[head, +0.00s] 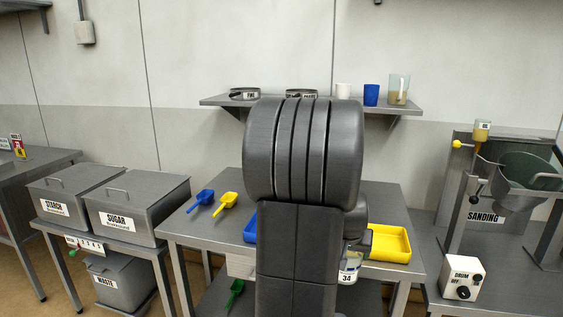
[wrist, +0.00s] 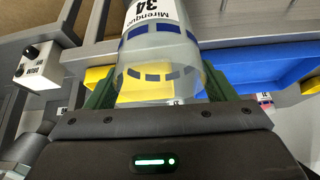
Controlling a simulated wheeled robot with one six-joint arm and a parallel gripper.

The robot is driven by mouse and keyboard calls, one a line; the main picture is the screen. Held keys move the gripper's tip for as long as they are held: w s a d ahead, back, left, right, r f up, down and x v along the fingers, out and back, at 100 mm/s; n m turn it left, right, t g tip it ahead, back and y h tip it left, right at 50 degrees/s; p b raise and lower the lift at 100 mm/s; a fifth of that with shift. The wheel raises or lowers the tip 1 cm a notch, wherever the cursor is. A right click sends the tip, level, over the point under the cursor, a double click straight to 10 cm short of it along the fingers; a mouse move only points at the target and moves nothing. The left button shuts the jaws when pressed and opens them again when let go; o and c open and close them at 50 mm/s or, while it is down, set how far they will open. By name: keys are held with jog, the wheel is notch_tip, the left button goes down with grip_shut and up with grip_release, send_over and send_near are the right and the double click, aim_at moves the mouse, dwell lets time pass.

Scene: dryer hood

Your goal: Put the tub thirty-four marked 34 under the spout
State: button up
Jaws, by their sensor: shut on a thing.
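The tub thirty-four (wrist: 165,45) is a clear tub with blue bands and a white label reading 34. In the wrist view it lies between the green fingers of my gripper (wrist: 158,90), which is shut on it. In the head view the tub (head: 347,274) shows at the front right of the middle table, partly hidden by my arm. My gripper's fingers are hidden there. I cannot tell for sure which part is the spout.
A yellow tray (head: 390,243) and a blue tray (head: 249,229) are on the middle table (head: 190,232), with blue and yellow scoops at left. The DRUM switch box (head: 463,277) stands at front right. A wall shelf (head: 222,101) holds cups. STARCH and SUGAR bins stand left.

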jog(key=w+a+f+n+y, duration=0.1)
jog(key=a+f, duration=0.5)
jog(key=a, duration=0.3)
jog(key=w+a+f+n+y, duration=0.1)
jog(key=a+f+n, duration=0.1)
jog(key=a+f, duration=0.3)
jog(key=a, duration=0.4)
jog(key=shift+w+f+n, duration=0.25)
jog(key=shift+f+n, duration=0.05)
jog(key=shift+f, duration=0.1)
